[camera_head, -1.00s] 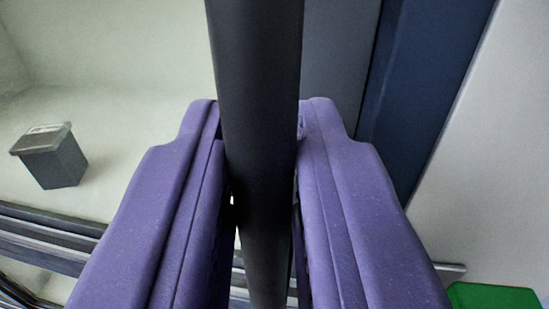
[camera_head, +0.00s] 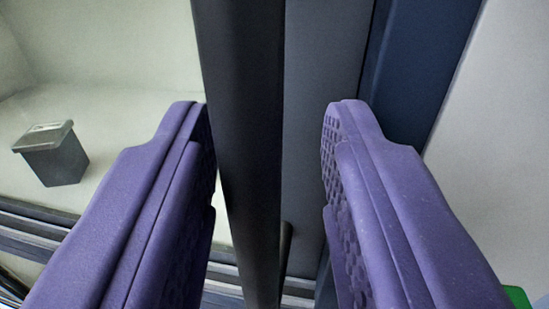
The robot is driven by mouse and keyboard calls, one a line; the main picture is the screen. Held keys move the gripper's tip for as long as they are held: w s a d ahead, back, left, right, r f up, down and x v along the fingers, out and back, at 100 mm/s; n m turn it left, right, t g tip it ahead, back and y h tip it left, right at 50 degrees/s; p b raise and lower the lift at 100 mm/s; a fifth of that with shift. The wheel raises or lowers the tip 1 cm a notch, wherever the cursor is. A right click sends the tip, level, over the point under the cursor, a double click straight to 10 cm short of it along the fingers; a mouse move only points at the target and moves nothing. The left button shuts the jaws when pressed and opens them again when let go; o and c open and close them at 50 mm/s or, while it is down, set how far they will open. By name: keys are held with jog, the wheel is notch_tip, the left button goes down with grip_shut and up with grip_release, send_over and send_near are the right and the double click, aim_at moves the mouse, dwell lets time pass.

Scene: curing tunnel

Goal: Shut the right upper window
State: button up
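The dark upright bar (camera_head: 240,120), which looks like the edge of the window's frame, runs from top to bottom between the two purple fingers of my gripper (camera_head: 268,125). The gripper is open, with a clear gap between the right finger and the bar. The left finger is close beside the bar; I cannot tell whether it touches. A pale pane or opening (camera_head: 110,60) shows left of the bar. A short dark handle-like piece (camera_head: 286,245) shows low, just right of the bar. The rest of the window is out of view.
A grey lidded bin (camera_head: 55,155) stands beyond, at the left. Dark horizontal rails (camera_head: 35,235) cross low at the left. A grey panel (camera_head: 325,60) and a dark blue post (camera_head: 425,70) stand right of the bar, then a pale wall (camera_head: 500,150). A green thing (camera_head: 517,297) shows at lower right.

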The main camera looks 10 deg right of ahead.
jog(key=s, duration=0.7)
jog(key=shift+s+a+b, duration=0.3)
jog(key=shift+a+b, duration=0.05)
jog(key=shift+a, duration=0.1)
jog(key=s+a+f+g+y+b, duration=0.1)
jog(key=s+f+b, duration=0.3)
jog(key=b, duration=0.9)
jog(key=s+a+f+n+g+y+b, duration=0.1)
jog(key=s+f+b, duration=0.3)
jog(key=f+b, duration=0.7)
jog(key=a+b, duration=0.1)
jog(key=b, duration=0.2)
jog(key=shift+a, duration=0.25)
jog(key=shift+s+f, duration=0.1)
